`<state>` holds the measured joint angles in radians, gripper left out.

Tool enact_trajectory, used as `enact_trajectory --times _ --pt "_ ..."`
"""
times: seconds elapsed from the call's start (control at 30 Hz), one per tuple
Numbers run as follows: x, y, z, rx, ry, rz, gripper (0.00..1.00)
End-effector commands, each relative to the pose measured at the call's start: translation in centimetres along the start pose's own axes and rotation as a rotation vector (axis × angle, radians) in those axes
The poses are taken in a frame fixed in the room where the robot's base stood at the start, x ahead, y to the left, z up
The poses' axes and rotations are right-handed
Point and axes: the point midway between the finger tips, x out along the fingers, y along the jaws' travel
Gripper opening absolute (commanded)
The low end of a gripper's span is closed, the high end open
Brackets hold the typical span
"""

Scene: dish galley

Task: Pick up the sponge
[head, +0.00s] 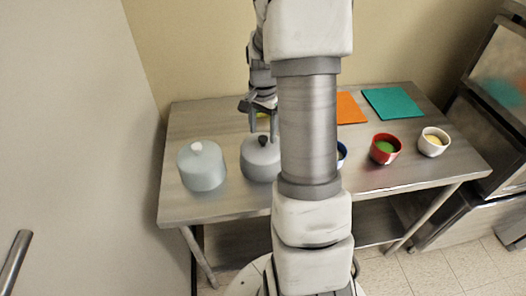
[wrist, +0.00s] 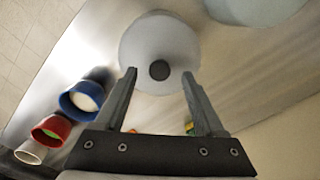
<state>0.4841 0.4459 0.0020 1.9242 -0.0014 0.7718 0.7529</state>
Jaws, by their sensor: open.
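A small yellow patch (head: 262,115), probably the sponge, shows behind my gripper (head: 263,133) in the head view, mostly hidden by it. In the wrist view a small yellow and green piece (wrist: 189,127) shows beside the right finger, just above the gripper's dark base; most of it is hidden. My gripper (wrist: 159,74) is open and empty, with its fingers pointing down. It is over or just behind the grey lidded pot (head: 260,160), whose black knob appears between the fingertips in the wrist view. I cannot tell how high the fingertips are.
A pale blue lidded pot (head: 202,168) stands left of the grey one on the metal table (head: 235,205). A blue bowl (wrist: 82,97), a red bowl (head: 385,150) and a white bowl (head: 433,143) stand to the right. Orange (head: 350,108) and teal (head: 392,103) mats lie at the back.

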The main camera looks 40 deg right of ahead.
Motion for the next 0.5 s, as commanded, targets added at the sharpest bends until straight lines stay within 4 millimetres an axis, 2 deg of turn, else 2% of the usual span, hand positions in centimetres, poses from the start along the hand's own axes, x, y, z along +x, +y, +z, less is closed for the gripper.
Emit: enact_trajectory --times 0.13,0.37,0.5 --pt "1.48 0.07 0.0 0.002 -0.002 0.001 0.71" --pt "1.62 0.03 -0.02 0.001 0.0 0.0 0.71" --pt "1.6 0.03 -0.03 0.001 0.0 0.0 0.5"
